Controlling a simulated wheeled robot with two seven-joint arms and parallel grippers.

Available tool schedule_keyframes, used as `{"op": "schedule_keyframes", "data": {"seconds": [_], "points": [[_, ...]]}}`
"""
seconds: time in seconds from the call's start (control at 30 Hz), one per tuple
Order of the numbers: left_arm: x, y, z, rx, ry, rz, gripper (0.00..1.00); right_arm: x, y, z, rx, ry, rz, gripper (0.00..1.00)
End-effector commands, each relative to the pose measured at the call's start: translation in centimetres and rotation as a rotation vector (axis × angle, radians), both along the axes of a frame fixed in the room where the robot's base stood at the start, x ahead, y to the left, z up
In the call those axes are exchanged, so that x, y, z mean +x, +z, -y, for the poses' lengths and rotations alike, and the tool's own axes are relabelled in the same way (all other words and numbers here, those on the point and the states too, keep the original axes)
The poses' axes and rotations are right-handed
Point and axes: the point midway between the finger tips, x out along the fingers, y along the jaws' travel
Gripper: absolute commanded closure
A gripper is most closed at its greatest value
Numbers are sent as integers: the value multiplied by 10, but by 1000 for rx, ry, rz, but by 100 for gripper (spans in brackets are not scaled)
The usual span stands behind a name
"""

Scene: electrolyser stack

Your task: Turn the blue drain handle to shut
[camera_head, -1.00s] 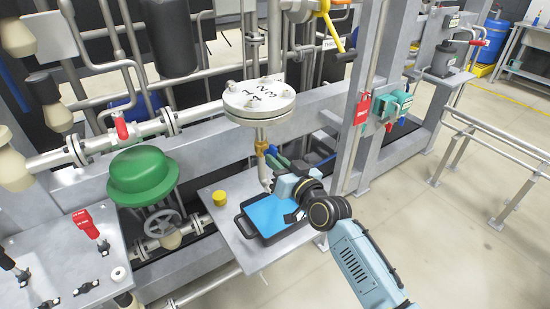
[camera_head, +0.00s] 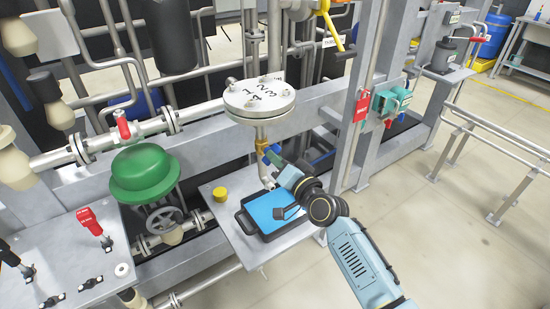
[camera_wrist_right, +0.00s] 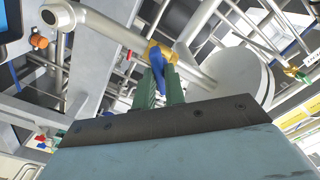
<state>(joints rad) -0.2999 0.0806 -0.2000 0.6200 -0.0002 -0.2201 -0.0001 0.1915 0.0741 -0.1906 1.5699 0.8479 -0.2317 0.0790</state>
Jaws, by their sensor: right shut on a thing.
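The blue drain handle (camera_head: 275,150) is on the brass valve (camera_head: 262,146) of the drain pipe below the round white flange (camera_head: 258,98). My right gripper (camera_head: 270,157) reaches it from the lower right. In the right wrist view, the green fingers (camera_wrist_right: 160,80) are shut on the blue handle (camera_wrist_right: 157,68), which stands between them beside the yellow brass fitting. The fingers hide part of the handle, so its exact angle to the pipe is hard to tell. My left gripper is not in view.
A black tray (camera_head: 241,222) with a bright blue inside sits on a grey shelf below the valve. A yellow cup (camera_head: 220,195) stands left of it. A green dome (camera_head: 143,172) is further left. A frame post (camera_head: 357,130) with a red tag rises to the right.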

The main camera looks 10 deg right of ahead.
Motion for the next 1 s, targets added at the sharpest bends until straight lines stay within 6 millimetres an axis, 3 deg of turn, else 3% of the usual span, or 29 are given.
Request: {"op": "schedule_keyframes", "data": {"seconds": [0.3,0.63,0.87,0.9,1.0], "points": [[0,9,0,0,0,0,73,0,0,0,350,-1,-129,100],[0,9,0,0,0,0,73,0,-1,0,399,0,-146,100],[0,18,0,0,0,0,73,0,0,0,716,0,-263,100],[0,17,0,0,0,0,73,-1,-1,0,725,0,-266,86],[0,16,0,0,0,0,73,0,-1,0,718,0,-264,73]]}}
